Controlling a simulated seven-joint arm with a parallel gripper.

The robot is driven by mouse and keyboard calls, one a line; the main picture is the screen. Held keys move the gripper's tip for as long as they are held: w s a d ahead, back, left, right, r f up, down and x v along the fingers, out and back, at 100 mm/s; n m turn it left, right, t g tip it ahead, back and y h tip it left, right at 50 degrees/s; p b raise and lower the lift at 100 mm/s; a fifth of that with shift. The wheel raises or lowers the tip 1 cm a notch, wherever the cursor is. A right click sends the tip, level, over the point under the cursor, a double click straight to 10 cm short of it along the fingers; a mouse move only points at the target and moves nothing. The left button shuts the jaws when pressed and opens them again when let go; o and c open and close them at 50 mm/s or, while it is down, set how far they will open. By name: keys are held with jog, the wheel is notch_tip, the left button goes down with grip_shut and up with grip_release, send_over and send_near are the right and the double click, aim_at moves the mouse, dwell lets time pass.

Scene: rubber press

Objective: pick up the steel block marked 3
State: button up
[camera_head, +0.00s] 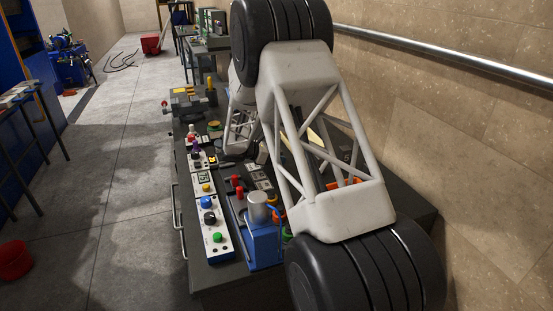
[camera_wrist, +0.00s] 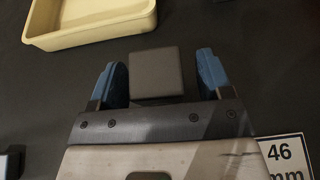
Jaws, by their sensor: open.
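In the wrist view, my gripper (camera_wrist: 161,70) is open, its two blue fingers apart. A dark grey square block (camera_wrist: 155,73) lies between and slightly ahead of the fingers, with a narrow gap on each side. No mark shows on its visible face, so I cannot tell its number. In the head view, my own arm covers most of the bench and hides the gripper and this block. I cannot make out a block marked 3 there.
A cream tray (camera_wrist: 92,33) is ahead left in the wrist view. A "46 mm" label plate (camera_wrist: 285,158) is at lower right, a small dark object (camera_wrist: 12,162) at lower left. On the bench are a button panel (camera_head: 208,217) and a blue device (camera_head: 264,245).

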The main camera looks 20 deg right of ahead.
dwell(0.3)
grip_shut()
dwell(0.3)
jog(key=shift+r, duration=0.15)
jog(key=shift+r, duration=0.65)
jog(key=shift+s+a+r, duration=0.1)
jog(key=shift+s+r, duration=0.1)
jog(key=shift+r, duration=0.35)
jog(key=shift+s+r, duration=0.15)
jog(key=shift+r, duration=0.35)
jog(key=s+a, duration=0.1)
jog(key=s, duration=0.4)
jog(key=s+a+r, duration=0.1)
jog(key=s, duration=0.4)
jog(key=s+a, duration=0.1)
jog(key=s, duration=0.4)
jog(key=shift+r, duration=0.2)
